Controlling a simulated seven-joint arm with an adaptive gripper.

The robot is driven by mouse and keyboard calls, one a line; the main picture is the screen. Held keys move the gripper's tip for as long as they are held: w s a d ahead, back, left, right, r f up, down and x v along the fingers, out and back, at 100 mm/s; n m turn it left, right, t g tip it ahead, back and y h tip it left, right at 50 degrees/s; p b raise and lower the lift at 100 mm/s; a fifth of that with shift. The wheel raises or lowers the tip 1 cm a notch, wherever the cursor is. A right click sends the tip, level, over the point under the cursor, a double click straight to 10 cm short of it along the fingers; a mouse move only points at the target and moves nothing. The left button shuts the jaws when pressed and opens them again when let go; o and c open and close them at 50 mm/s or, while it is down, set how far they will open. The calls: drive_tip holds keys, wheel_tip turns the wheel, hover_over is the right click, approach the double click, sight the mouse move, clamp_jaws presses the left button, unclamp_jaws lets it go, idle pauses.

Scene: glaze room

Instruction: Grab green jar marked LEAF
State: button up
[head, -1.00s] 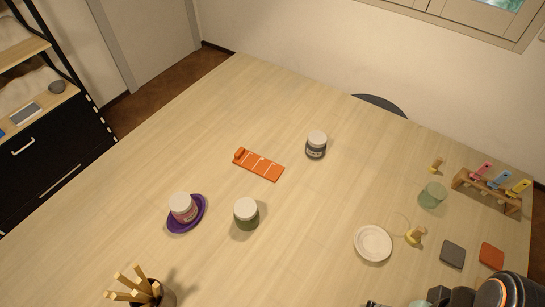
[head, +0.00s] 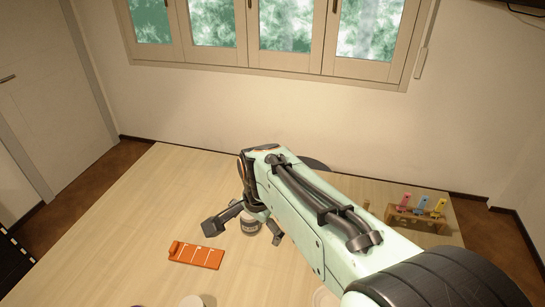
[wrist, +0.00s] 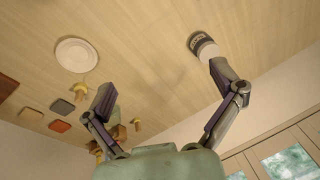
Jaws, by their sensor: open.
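A white lid (head: 192,301) shows at the bottom edge of the head view, below the orange rack. It sits where the green jar stood earlier; its body and label are cut off. No green jar shows in the wrist view. My gripper (head: 245,231) is open and empty over the table, its fingers spread around the dark jar (head: 250,226) in the head view; I cannot tell its height. In the wrist view the dark jar (wrist: 198,41) with a white lid lies beyond the right fingertip of my gripper (wrist: 164,80).
An orange slotted rack (head: 196,255) lies left of the dark jar. A white plate (wrist: 76,54) and several flat tiles (wrist: 62,107) show in the wrist view. A wooden stand (head: 418,218) with coloured clips is at the right. The table's left part is clear.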

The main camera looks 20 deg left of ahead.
drive_tip(key=s+a+f+n, duration=0.1)
drive_tip(key=s+a+f, duration=0.3)
drive_tip(key=s+a+f+n+g+h, duration=0.1)
drive_tip(key=s+a+f+n, duration=0.1)
drive_tip(key=s+a+f, duration=0.1)
drive_tip(key=s+a+f+n+g, duration=0.1)
drive_tip(key=s+a+f, duration=0.3)
drive_tip(key=a+f, duration=0.1)
drive_tip(key=shift+s+a+f+h, duration=0.15)
drive_tip(key=shift+s+f+h, duration=0.15)
drive_tip(key=shift+f, duration=0.35)
wheel_tip(320, 180, down, 6)
drive_tip(key=shift+f, duration=0.1)
drive_tip(key=c, duration=1.4)
